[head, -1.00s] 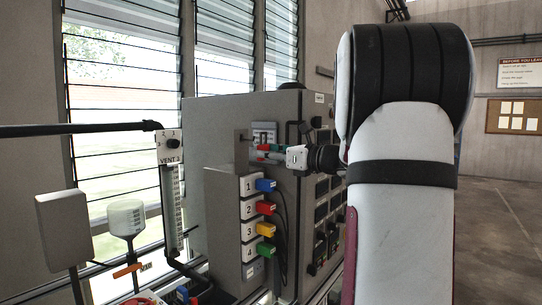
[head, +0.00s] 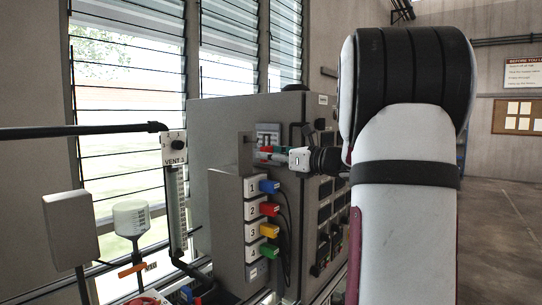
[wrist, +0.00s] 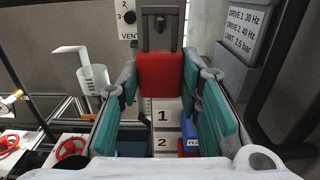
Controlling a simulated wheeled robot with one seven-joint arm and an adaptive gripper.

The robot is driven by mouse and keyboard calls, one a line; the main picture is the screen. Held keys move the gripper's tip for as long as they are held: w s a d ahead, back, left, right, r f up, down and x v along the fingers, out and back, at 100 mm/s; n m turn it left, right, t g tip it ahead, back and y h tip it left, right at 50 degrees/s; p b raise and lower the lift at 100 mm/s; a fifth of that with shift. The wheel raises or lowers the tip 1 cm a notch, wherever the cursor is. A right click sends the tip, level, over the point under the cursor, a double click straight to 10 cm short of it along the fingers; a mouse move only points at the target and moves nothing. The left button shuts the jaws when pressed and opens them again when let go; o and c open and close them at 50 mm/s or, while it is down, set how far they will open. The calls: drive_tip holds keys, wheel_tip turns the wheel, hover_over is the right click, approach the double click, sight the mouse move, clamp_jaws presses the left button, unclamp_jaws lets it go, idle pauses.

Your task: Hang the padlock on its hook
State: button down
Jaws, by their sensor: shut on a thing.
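The red padlock (wrist: 160,75) is in the wrist view between the teal pads of my gripper (wrist: 163,100), its dark shackle (wrist: 146,35) pointing up. My gripper is shut on it. In the head view my gripper (head: 268,153) is at the upright grey bracket plate (head: 245,151) above the numbered panel, with only a little red of the padlock showing. The hook itself cannot be made out clearly. I cannot tell whether the shackle is around it, touching it or apart.
Below is the numbered panel (head: 252,208) with blue, red, yellow and green plugs (head: 269,230) and hanging cables. A large grey cabinet (head: 215,125) stands behind. At the left are a vent gauge (head: 174,165), a funnel (head: 131,218) and a grey box (head: 70,228).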

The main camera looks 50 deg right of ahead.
sight(245, 156)
drive_tip(key=shift+w, duration=0.1)
drive_tip(key=shift+w+a+b, duration=0.15)
drive_tip(key=shift+w+b, duration=0.2)
drive_tip(key=shift+w, duration=1)
drive_tip(key=shift+w+a+b, duration=0.1)
drive_tip(key=shift+w+b, duration=0.2)
drive_tip(key=shift+w, duration=1)
drive_tip(key=shift+f, duration=0.45)
drive_tip(key=shift+f, duration=0.25)
drive_tip(key=c, duration=1.1)
unclamp_jaws()
drive_tip(key=shift+o, duration=0.2)
drive_tip(key=shift+s, duration=0.1)
